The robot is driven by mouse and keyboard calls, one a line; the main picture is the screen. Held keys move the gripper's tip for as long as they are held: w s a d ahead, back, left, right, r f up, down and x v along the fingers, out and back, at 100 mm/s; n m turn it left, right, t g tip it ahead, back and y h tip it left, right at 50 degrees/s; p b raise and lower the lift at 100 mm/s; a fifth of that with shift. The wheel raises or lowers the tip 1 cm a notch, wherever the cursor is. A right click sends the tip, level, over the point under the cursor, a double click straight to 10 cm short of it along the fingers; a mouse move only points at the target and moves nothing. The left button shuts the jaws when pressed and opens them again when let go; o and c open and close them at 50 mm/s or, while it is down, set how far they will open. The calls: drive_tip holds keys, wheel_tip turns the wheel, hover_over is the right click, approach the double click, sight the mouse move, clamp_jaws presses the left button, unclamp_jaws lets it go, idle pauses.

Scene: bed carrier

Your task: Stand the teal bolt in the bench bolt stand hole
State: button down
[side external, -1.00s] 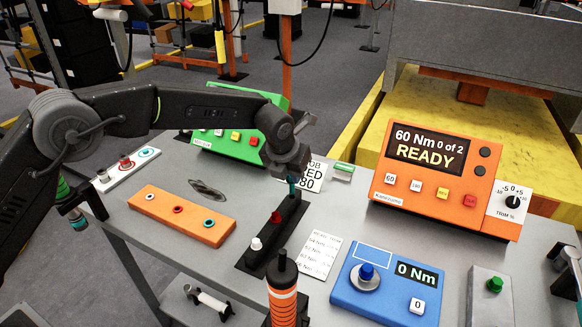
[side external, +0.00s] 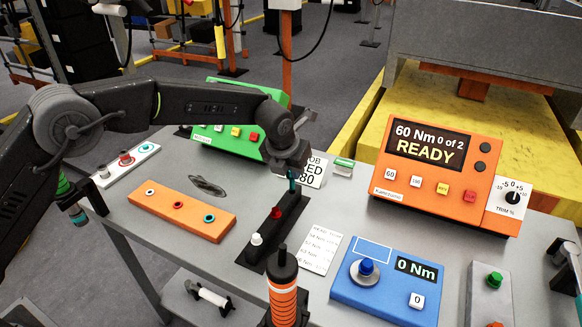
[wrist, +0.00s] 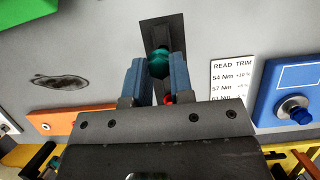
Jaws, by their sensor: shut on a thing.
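The teal bolt (side external: 292,182) is at the far end of the black rack (side external: 250,252). My gripper (wrist: 159,75) is shut on it, with a blue-grey finger on each side of its teal head (wrist: 159,60). I cannot tell whether its lower end is still in the rack. A red bolt (side external: 276,213) and a white bolt (side external: 257,239) stand in the same rack. The orange block (side external: 160,212) to the left has white-, red- and teal-ringed holes; its teal-ringed hole (side external: 209,218) looks empty. A white block (side external: 112,178) behind it also has a teal ring (side external: 144,148).
An orange-banded tool (side external: 283,290) stands upright in front of the rack. A paper chart (side external: 318,250) and a blue tester (side external: 385,290) lie to the right. A green box (side external: 225,140) and an orange controller (side external: 440,165) reading READY stand behind. A dark stain (side external: 207,185) marks the bench.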

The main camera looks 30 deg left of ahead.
sight(291, 190)
drive_tip(key=shift+f, duration=2.3)
drive_tip(key=c, duration=0.9)
unclamp_jaws()
drive_tip(key=v, duration=1.4)
drive_tip(key=shift+w, duration=0.1)
